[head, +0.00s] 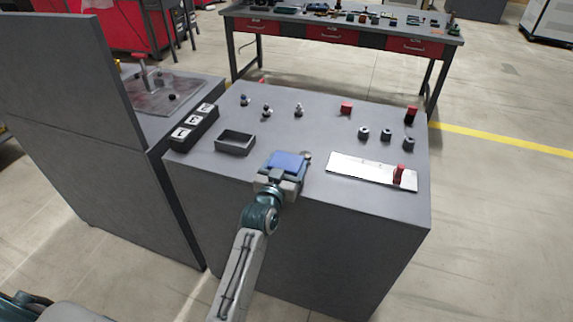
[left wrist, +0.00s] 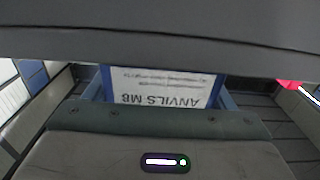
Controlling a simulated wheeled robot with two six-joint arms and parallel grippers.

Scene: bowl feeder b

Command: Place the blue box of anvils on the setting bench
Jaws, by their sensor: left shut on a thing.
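The blue box (head: 288,160) is at the front edge of a grey bench (head: 300,135), near the middle. My left gripper (head: 285,173) is shut on it, reaching in from the front. In the left wrist view the box's white label (left wrist: 168,88) reads "ANVILS M8" upside down, with blue walls at its sides. The gripper hides the near part of the box. I cannot tell whether the box touches the bench top. My right gripper is not in view.
An open dark tray (head: 235,142) lies left of the box. A white plate (head: 368,171) with a red piece lies to the right. Small metal parts and red blocks (head: 346,108) stand farther back. A tall grey panel (head: 75,80) rises at left. The bench's middle is clear.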

